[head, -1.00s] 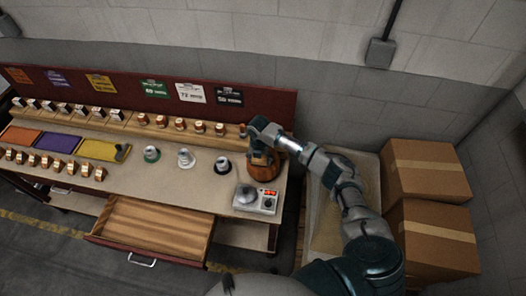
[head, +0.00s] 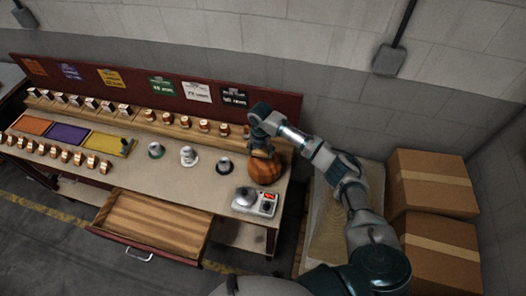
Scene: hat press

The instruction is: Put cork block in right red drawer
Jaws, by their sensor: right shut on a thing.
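My right gripper (head: 263,147) is shut at the right end of the bench, directly over a rounded orange-brown wooden form (head: 265,171). A small brownish piece shows at its fingertips. I take it for the cork block, but it is too small and too close in colour to the form to make out clearly. I cannot tell whether it touches the form. The red drawer (head: 114,245) under the bench front is pulled open, with a bare wooden bottom and a metal handle. It is left of and below the gripper. My left gripper is out of view.
A scale-like device (head: 256,202) with a red display stands in front of the form. Three small round pieces stand on the bench (head: 213,185). Several small blocks line the back shelf and left front, around coloured mats (head: 66,137). Cardboard boxes (head: 430,185) are stacked at right.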

